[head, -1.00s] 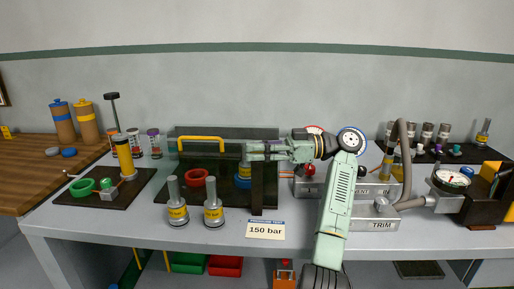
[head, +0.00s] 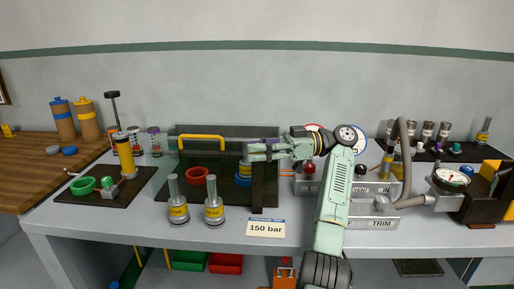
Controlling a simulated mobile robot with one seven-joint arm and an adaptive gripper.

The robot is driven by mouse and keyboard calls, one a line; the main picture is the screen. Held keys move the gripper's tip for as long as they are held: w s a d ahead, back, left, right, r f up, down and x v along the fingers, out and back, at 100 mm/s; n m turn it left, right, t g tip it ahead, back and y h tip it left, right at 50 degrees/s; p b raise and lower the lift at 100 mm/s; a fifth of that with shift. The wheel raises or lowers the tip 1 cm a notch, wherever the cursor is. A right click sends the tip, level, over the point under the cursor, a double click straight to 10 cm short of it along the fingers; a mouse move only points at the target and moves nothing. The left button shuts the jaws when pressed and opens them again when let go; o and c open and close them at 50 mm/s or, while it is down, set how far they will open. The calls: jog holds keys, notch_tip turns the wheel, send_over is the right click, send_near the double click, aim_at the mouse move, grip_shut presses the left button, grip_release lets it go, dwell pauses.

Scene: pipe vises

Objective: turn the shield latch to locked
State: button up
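The shield stands at the back middle of the bench, a dark panel (head: 225,133) with a yellow handle (head: 202,139) on its left part. A dark upright post (head: 257,190) stands at its right front. My gripper (head: 248,152) reaches in from the right at the top of this post, pointing left. The shield latch cannot be made out; the gripper covers the area around the post's top. The fingers are too small to tell whether they are open, shut or touching anything.
Two grey cylinders with yellow bands (head: 178,208) stand in front of the shield, beside a "150 bar" card (head: 266,228). A red ring (head: 197,175) lies behind them. Grey valve blocks (head: 374,222) with a bent pipe (head: 405,150) crowd the right.

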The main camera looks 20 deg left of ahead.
jog(key=shift+o, duration=0.7)
jog(key=shift+r, duration=0.15)
notch_tip(320, 180, up, 10)
jog(key=shift+f, duration=0.1)
jog(key=shift+f, duration=0.1)
